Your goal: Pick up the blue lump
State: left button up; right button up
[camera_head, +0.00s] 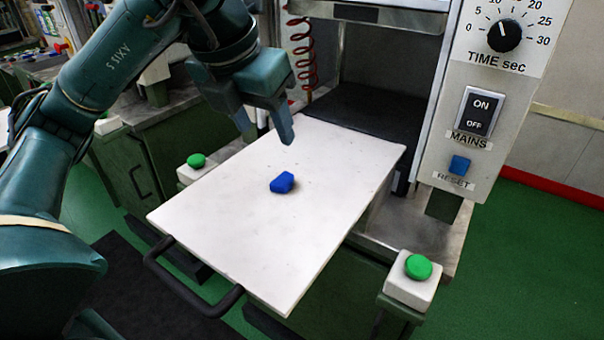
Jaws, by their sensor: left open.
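The blue lump (282,183) is small and lies on the white tray (233,246), near its middle. My left gripper (267,132) is open and empty, pointing down above the tray's far part. It is apart from the lump, above and behind it in the view. My right gripper does not show.
The tray has a black handle (190,292) at its near left edge. Green buttons on white boxes stand left (196,160) and right (418,267) of it. The machine's control panel (479,126), with dial and switches, rises at the right. The tray around the lump is clear.

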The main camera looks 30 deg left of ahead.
pick_arm(q)
jog(key=b, duration=0.2)
send_near(283, 180)
jog(key=shift+x, duration=4.1)
jog(key=c, duration=1)
